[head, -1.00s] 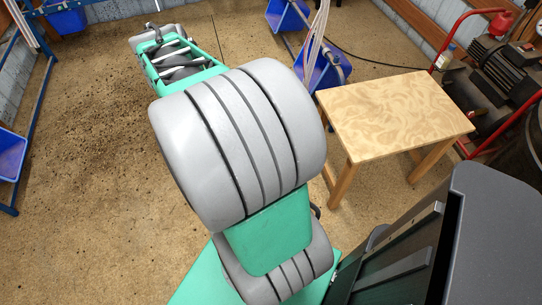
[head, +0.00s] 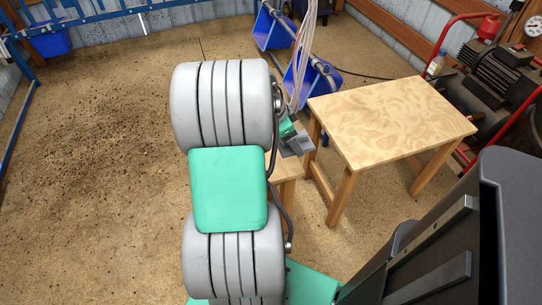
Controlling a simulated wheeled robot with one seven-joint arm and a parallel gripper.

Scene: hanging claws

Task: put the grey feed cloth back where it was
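I cannot pick out the grey feed cloth in the head view. My arm rises through the middle of the picture and hides much of what is behind it. A small green and grey end part, which looks like my gripper (head: 297,143), shows just right of the arm's upper joint. It is over or beside a wooden surface (head: 284,168) mostly hidden by the arm. Its fingers are too small and covered to tell whether they are open or hold anything.
A light wooden table (head: 390,120) with a bare top stands to the right. Blue bins (head: 312,78) hang on a rail behind, with pale strands (head: 306,45) hanging in front. A red-framed machine (head: 490,75) stands at the far right. The floor on the left (head: 100,130) is clear.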

